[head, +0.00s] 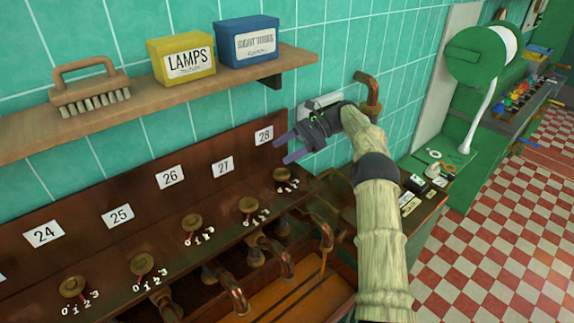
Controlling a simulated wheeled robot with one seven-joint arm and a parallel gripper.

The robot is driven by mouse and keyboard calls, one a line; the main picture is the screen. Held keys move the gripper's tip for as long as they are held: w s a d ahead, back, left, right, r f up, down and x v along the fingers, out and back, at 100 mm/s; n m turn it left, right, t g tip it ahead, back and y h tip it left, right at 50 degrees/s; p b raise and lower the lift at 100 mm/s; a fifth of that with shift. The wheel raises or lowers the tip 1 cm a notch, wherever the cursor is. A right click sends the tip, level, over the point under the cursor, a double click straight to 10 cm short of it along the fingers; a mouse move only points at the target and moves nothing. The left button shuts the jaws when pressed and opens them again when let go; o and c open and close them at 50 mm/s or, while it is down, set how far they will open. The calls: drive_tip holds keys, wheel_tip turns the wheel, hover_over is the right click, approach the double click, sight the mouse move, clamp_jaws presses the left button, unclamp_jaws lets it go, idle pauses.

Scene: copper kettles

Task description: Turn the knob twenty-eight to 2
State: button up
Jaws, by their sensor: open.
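Knob twenty-eight (281,174) is a round brass-coloured knob on the brown wooden panel, below the white label 28 (264,135). Small white numbers (288,186) sit in front of it, too small to read surely, and I cannot tell where its pointer stands. My gripper (282,150) is open and empty, its two grey fingers pointing left. It shows just above and slightly right of the knob in the picture, apparently not touching it.
Similar knobs run left, including the one under label 27 (248,205). Curved copper pipes (280,258) stick out below. A shelf (140,115) with a brush and two boxes hangs above. A copper tap (369,90) stands behind my arm.

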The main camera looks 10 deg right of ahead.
drive_tip(key=shift+r, duration=1.05)
drive_tip(key=shift+a, duration=0.15)
drive_tip(key=s+a+f+n+t+h, duration=0.1)
drive_tip(key=s+a+f+n+h, duration=0.35)
drive_tip(key=s+h, duration=0.2)
drive_tip(key=s+d+f+n+t+h, duration=0.1)
drive_tip(key=s+d+n+h, duration=0.1)
drive_tip(key=s, duration=0.7)
drive_tip(key=s+d+f+n+t+h, duration=0.1)
drive_tip(key=s+d+n+h, duration=0.1)
drive_tip(key=s+n, duration=0.3)
drive_tip(key=s+d+f+n+t+h, duration=0.1)
drive_tip(key=s+d+n+t+h, duration=0.1)
drive_tip(key=s, duration=1.1)
drive_tip(key=shift+s+d+f+n+h, duration=0.35)
drive_tip(key=shift+s+d+n, duration=0.1)
drive_tip(key=shift+n, duration=0.7)
